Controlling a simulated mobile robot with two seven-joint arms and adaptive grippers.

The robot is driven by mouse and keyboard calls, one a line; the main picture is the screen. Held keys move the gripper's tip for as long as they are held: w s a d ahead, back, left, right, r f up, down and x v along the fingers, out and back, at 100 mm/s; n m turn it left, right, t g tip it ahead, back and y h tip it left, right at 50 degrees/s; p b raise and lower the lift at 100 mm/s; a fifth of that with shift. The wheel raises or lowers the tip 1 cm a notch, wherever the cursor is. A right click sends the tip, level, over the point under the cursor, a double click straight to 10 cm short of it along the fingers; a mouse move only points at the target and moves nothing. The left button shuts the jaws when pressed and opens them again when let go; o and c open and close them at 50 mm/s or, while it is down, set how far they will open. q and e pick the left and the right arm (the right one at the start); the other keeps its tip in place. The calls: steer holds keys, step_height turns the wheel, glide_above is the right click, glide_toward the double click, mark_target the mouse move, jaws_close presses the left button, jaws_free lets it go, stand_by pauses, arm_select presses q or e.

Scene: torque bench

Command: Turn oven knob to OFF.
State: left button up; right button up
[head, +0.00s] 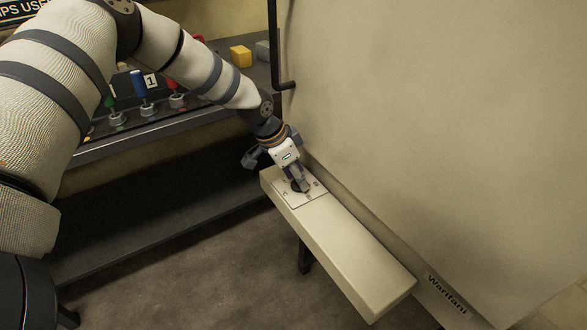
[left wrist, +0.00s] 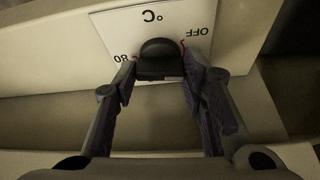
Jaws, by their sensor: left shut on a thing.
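The oven knob (left wrist: 160,58) is black and sits on a white dial plate (left wrist: 135,20) marked °C, 80 and OFF in the left wrist view. The printing appears upside down there, with OFF at the upper right and 80 at the lower left. My left gripper (left wrist: 158,75) has one finger on each side of the knob and is shut on it. In the head view my left gripper (head: 299,184) comes down onto the dial plate (head: 312,198) and mostly covers the knob. The knob's pointer direction is unclear. My right gripper is out of view.
The dial sits on a long beige panel (head: 350,255) beside a large beige oven body (head: 440,120). A dark handle (head: 275,60) stands behind my arm. A bench (head: 190,122) with coloured tools and a yellow block (head: 240,56) is at the back left.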

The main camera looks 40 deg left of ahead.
arm_select(q)
steer(key=n+p, duration=0.1)
steer(key=n+y+p, duration=0.1)
steer(key=n, duration=0.1)
steer(key=shift+d+r+n, duration=0.15)
steer(key=shift+r+n, duration=0.15)
steer(key=shift+r, duration=0.05)
steer(key=shift+f+n+t+y+p, duration=0.15)
steer(key=shift+n+t+y+p, duration=0.15)
steer(key=shift+n+y, duration=0.55)
steer(key=shift+f+n, duration=0.15)
steer(key=shift+n, duration=0.9)
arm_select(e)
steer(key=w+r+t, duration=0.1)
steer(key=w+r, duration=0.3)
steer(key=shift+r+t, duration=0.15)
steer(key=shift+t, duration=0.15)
arm_select(q)
steer(key=shift+n, duration=0.3)
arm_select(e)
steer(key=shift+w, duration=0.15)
arm_select(q)
steer(key=shift+d, duration=0.1)
steer(key=o, duration=1.2)
steer(key=shift+c, duration=0.2)
